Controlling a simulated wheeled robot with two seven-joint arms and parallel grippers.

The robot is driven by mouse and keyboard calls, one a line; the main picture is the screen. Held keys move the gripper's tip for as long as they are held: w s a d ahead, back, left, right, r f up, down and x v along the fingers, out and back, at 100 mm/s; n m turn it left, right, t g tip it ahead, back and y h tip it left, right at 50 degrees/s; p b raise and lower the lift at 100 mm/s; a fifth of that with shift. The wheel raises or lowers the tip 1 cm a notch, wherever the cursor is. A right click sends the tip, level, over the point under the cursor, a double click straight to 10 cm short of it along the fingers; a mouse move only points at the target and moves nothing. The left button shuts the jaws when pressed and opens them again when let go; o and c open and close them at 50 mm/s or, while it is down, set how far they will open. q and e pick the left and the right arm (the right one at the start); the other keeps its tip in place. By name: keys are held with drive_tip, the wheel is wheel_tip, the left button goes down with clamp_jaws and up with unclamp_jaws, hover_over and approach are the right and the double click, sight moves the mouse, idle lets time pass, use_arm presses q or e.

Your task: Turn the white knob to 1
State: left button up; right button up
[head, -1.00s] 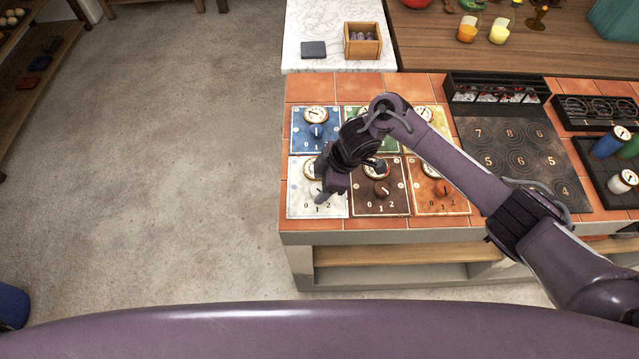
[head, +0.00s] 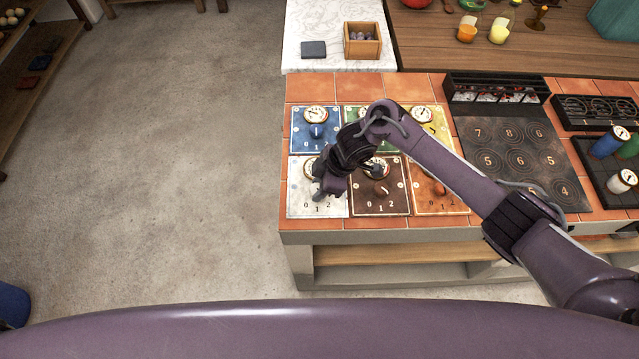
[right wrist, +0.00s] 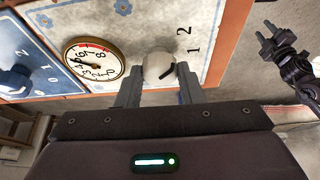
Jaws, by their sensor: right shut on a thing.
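The white panel (head: 297,195) is at the front left of the tiled counter, marked 0, 1, 2. My right gripper (head: 320,195) is over it and hides its knob in the head view. In the right wrist view the white knob (right wrist: 157,68) sits between the fingertips of my right gripper (right wrist: 160,90), which is shut on it. The knob's dark mark faces right, toward the number side; 1 and 2 show, 0 does not. I cannot tell the exact setting. A dark two-pronged gripper, apparently my left (right wrist: 272,42), shows at the right with its prongs apart.
A blue panel (head: 300,140) lies behind the white one and a brown panel (head: 364,203) to its right, both with knobs. My right forearm crosses over the orange panel (head: 460,205). A black hob (head: 480,180) is farther right.

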drive_tip(key=m+p, duration=0.2)
drive_tip(key=m+t+p, duration=0.1)
drive_tip(key=p, duration=0.1)
drive_tip(key=shift+s+r+m+t+p, duration=0.2)
drive_tip(key=shift+r+m+t+p, duration=0.1)
drive_tip(key=shift+m, duration=0.1)
drive_tip(key=shift+f+m+t+h+p, duration=0.1)
drive_tip(key=shift+m+t+h+p, duration=0.25)
drive_tip(key=shift+m+p, duration=0.7)
drive_tip(key=shift+a+f+m+t+p, duration=0.1)
drive_tip(key=shift+m+t+p, duration=0.4)
drive_tip(key=shift+m, duration=0.75)
drive_tip(key=shift+h, duration=0.25)
drive_tip(key=o, duration=1)
drive_tip(key=v, duration=0.7)
drive_tip(key=shift+r, duration=0.35)
